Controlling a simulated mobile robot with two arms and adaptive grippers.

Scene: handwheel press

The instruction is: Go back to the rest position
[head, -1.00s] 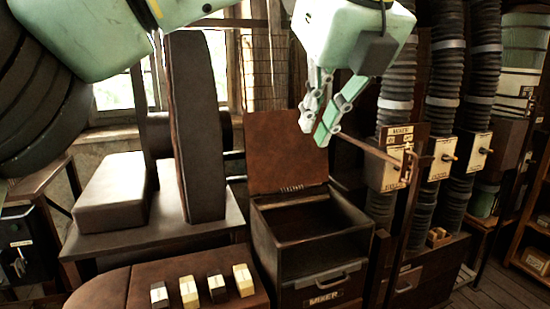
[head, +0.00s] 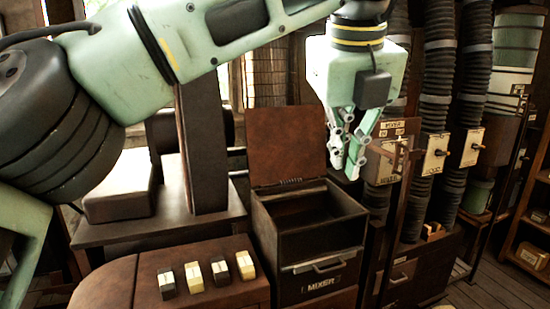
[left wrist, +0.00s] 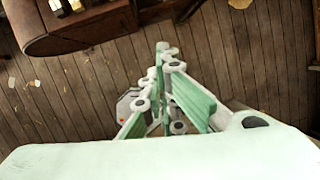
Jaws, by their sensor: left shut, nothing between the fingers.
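My left gripper (head: 354,172) hangs from the arm that crosses the top of the head view. Its pale green fingers point down, and it is shut and empty. It appears in front of the mixer control box (head: 384,168), to the right of the open mixer bin. In the left wrist view the fingers (left wrist: 162,50) meet at the tips with the wooden floor beyond them. My right gripper is in neither view.
The mixer bin (head: 318,277) stands open with its brown lid (head: 287,146) raised. Several dark and cream blocks (head: 194,277) stand on the brown bench at front left. Ribbed hoses (head: 435,90) and more labelled boxes (head: 435,152) stand at right. Floor shows at lower right.

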